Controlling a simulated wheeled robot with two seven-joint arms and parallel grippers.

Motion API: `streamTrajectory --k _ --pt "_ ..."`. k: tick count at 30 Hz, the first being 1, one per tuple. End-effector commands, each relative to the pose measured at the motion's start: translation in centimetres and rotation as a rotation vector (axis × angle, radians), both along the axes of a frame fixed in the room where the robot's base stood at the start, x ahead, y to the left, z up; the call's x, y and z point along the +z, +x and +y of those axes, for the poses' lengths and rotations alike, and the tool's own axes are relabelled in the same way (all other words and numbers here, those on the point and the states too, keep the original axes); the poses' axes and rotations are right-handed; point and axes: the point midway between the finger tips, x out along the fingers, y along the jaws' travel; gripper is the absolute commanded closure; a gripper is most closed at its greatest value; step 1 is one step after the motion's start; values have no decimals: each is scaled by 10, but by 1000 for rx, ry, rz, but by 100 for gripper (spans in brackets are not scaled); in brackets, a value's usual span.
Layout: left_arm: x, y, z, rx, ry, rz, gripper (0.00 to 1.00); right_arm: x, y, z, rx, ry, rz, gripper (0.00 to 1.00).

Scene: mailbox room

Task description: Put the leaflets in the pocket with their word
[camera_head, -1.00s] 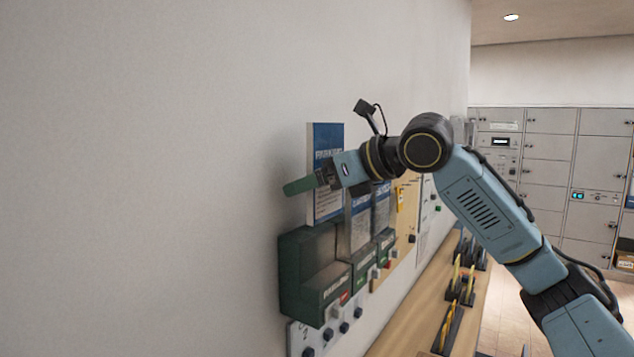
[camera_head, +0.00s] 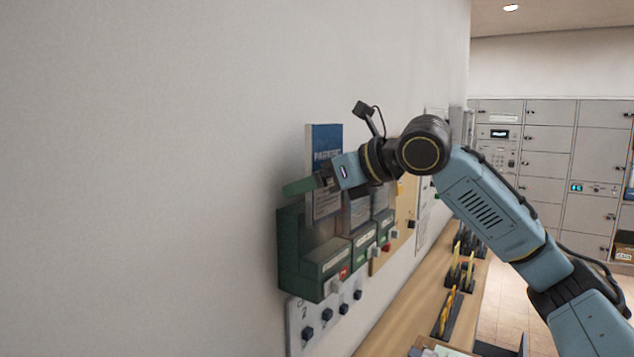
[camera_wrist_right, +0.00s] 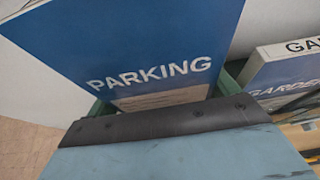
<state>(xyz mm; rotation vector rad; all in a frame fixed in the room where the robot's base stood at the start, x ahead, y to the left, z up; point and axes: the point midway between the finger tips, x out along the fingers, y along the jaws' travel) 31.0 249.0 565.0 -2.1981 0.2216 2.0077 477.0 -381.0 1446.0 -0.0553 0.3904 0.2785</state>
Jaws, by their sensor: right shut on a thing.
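My right gripper (camera_head: 325,181) is shut on a blue and white leaflet (camera_head: 327,142), held upright above the nearest pocket of the green rack (camera_head: 300,270). In the right wrist view the leaflet (camera_wrist_right: 150,55) reads PARKING. Its lower edge is close to the pocket opening; how far inside it is, I cannot tell. Another leaflet (camera_wrist_right: 285,75), reading GARDEN in part, stands beside it in the right wrist view. In the head view leaflets (camera_head: 360,212) fill the pockets farther along. The near pocket's label is too small to read. My left gripper is not in view.
The rack hangs on a bare wall (camera_head: 150,180). A panel with dark knobs (camera_head: 327,315) is below it. A wooden counter (camera_head: 405,325) with black holders (camera_head: 447,315) runs along the wall. Grey lockers (camera_head: 545,150) stand at the back.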

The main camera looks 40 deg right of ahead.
Motion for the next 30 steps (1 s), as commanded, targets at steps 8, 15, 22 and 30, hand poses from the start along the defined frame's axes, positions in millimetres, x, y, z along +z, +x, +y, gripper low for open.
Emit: streamTrajectory --k 8,15,22,30 --pt "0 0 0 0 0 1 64 0 0 0 0 0 -1 1" --pt "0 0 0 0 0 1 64 0 -1 0 0 0 1 0" --pt "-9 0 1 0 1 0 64 8 -22 -8 -4 -4 -1 0" --pt "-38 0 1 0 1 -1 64 29 -76 -23 -4 -3 -3 0"
